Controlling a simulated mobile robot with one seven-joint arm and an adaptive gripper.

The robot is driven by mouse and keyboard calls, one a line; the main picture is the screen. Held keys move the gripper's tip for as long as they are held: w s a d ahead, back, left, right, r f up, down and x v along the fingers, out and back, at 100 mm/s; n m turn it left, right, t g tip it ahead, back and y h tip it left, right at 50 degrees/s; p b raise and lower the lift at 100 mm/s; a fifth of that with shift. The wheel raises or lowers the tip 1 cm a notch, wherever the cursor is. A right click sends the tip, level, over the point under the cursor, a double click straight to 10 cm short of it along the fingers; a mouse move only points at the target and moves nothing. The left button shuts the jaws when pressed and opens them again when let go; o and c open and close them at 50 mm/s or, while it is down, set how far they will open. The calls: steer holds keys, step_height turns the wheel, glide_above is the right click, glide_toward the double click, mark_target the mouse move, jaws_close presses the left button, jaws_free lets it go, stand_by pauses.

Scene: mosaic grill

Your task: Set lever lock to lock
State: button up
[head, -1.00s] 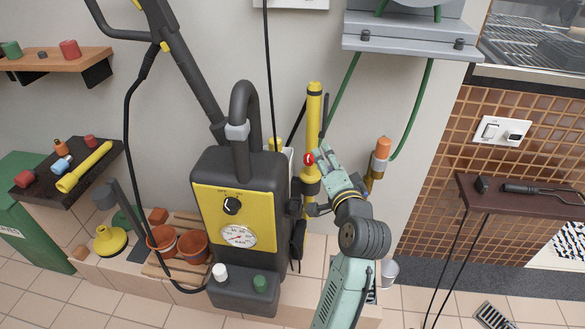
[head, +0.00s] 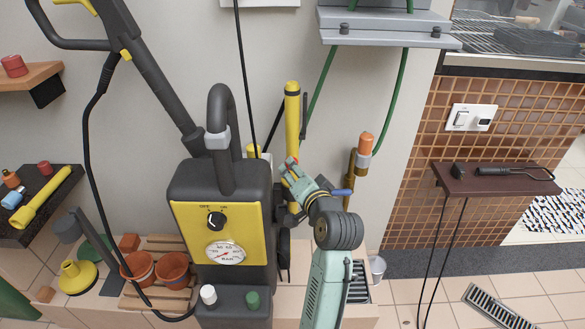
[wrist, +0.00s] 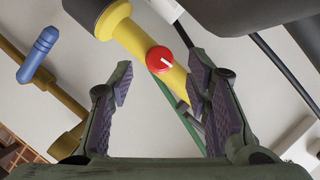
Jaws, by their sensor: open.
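A small round red knob (wrist: 160,59) with a white line across it sits on the side of a yellow tube (wrist: 133,33). The line runs slantwise in the wrist view; I see no lock lettering beside it. In the head view the yellow tube (head: 292,105) stands upright behind the black and yellow machine, and the red knob (head: 291,160) shows just at my fingertips. My gripper (head: 288,172) is open and empty. In the wrist view its fingers (wrist: 158,82) stand apart on either side of the knob's line, not visibly touching it.
The black machine (head: 220,240) with a dial and gauge stands close left of my gripper. A blue lever (head: 341,192) on a brass pipe is just right. A grey shelf (head: 385,28) hangs above; a brown shelf (head: 495,178) is further right.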

steer(key=shift+x, duration=1.9)
steer(key=shift+c, duration=0.5)
steer(key=shift+r, duration=0.1)
jaws_close()
